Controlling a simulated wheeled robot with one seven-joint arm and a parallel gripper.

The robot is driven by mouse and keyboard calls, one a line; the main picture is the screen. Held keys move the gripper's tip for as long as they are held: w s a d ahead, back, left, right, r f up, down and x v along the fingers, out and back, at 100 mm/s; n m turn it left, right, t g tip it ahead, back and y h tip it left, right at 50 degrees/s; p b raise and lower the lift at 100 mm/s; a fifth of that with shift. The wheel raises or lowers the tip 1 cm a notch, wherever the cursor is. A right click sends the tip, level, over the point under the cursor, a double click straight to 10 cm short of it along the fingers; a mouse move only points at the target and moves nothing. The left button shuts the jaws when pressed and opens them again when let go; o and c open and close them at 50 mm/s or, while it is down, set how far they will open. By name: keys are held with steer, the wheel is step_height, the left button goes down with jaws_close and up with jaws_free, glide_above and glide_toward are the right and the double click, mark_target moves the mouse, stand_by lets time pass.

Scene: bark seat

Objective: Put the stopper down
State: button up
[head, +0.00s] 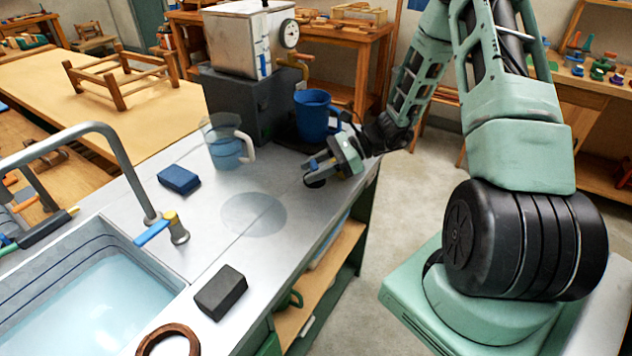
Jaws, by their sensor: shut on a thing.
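My gripper (318,164) is over the right part of the grey counter (215,255), near its right edge. It is shut on the stopper (314,182), a small dark round piece showing below the fingertips. The gripper hides part of the stopper. I cannot tell whether the stopper touches the counter or hangs just above it. A darker round patch (253,214) lies flat on the counter to the left of and nearer than the gripper.
A clear jug with blue liquid (228,150) stands left of my gripper, and a blue mug (314,118) behind it. A blue block (178,180), a dark block (221,292) and a brown ring (168,341) lie on the counter. The water-filled sink (95,305) is at the left.

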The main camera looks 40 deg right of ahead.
mark_target(314, 183)
steer(key=shift+f, duration=2.2)
steer(key=shift+f, duration=0.2)
steer(key=o, duration=1)
steer(key=shift+o, duration=0.2)
steer(key=shift+r, duration=0.2)
